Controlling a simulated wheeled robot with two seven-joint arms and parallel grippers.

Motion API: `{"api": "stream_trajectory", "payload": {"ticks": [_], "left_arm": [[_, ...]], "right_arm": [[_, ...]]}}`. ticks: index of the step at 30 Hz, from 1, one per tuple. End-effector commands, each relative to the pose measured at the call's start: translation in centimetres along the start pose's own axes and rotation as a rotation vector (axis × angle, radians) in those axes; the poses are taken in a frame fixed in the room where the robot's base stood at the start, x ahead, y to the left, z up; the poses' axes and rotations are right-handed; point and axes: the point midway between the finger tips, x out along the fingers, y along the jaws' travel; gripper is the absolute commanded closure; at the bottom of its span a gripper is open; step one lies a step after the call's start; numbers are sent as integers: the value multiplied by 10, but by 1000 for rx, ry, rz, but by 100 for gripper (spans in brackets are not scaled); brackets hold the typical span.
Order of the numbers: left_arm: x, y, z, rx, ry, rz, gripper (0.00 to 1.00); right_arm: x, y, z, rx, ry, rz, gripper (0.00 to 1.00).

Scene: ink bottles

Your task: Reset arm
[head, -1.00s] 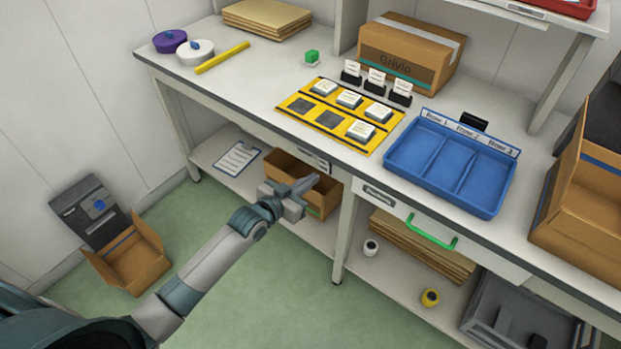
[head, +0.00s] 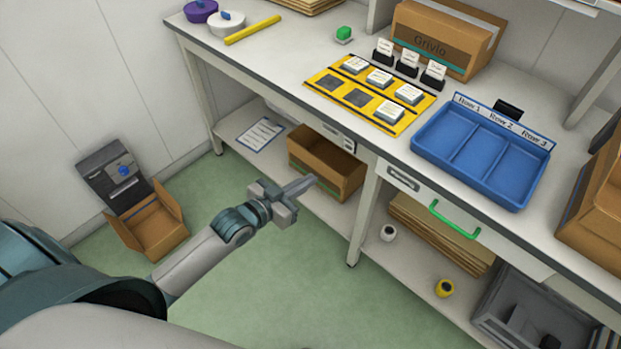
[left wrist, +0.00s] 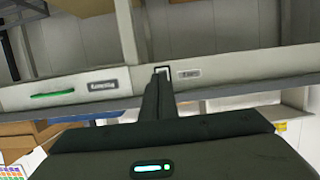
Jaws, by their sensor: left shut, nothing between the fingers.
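My left gripper (head: 300,187) is shut and empty. In the head view it hangs in the air in front of the workbench, below the tabletop level, and overlaps the open cardboard box on the lower shelf in the picture. In the left wrist view its closed fingers (left wrist: 158,95) point at the bench's front edge with its label plates. The left arm reaches in from the lower left. My right gripper is not in view.
The workbench (head: 275,72) carries a yellow mat (head: 379,119) with several white-topped blocks, and an empty blue three-row tray (head: 470,195). An open cardboard box (head: 345,178) sits on the lower shelf. A green drawer handle (head: 455,222) sticks out.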

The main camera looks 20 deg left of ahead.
Motion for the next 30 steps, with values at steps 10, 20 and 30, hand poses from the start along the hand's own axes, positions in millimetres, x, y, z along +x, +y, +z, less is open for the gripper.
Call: {"api": "stream_trajectory", "payload": {"ticks": [10, 20, 30], "left_arm": [[0, 0, 0, 0, 0, 0, 100], [2, -2, 19, -7, -23, -14, 100], [1, 4, 174, -48, -212, -99, 100]], "right_arm": [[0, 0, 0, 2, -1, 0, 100], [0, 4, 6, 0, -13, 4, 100], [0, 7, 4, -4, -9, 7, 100]]}}
